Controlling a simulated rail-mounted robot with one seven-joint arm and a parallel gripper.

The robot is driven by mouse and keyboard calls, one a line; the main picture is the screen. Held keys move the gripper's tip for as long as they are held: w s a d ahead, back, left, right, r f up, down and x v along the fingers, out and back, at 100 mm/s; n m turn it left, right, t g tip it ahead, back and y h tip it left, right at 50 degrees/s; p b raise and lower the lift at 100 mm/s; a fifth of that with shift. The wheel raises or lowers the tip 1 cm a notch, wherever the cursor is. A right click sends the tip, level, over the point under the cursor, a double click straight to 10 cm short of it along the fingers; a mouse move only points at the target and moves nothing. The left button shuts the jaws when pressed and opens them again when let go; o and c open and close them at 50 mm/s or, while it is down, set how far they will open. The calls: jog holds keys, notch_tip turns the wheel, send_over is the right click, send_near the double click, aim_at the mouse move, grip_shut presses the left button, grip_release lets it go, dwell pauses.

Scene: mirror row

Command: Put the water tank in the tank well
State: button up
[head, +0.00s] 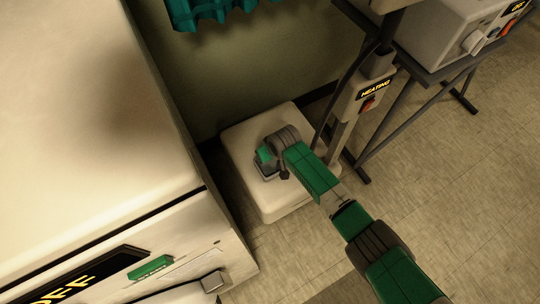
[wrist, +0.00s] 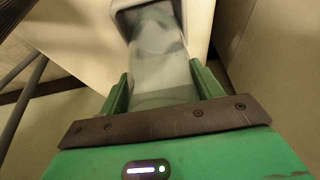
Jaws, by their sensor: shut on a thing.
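My gripper (head: 264,161) is over the low white unit on the floor in the head view. In the wrist view its two green fingers (wrist: 160,88) are shut on a translucent grey water tank (wrist: 160,55). The tank's far end reaches a pale surface at the top of the wrist view. In the head view only a small grey part of the tank shows, below my gripper.
The low white unit (head: 240,128) has rounded edges. A large white cabinet (head: 90,120) stands close on the left. A post with a "HEATING" switch box (head: 372,92) and a dark-framed table (head: 440,75) stand to the right. Tiled floor is clear at the lower right.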

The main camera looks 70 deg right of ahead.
notch_tip(320, 180, down, 2)
jog(key=shift+f+b, duration=0.15)
jog(key=shift+b, duration=0.35)
jog(key=o, duration=1.1)
jog(key=p+v, duration=0.9)
jog(key=v, duration=0.3)
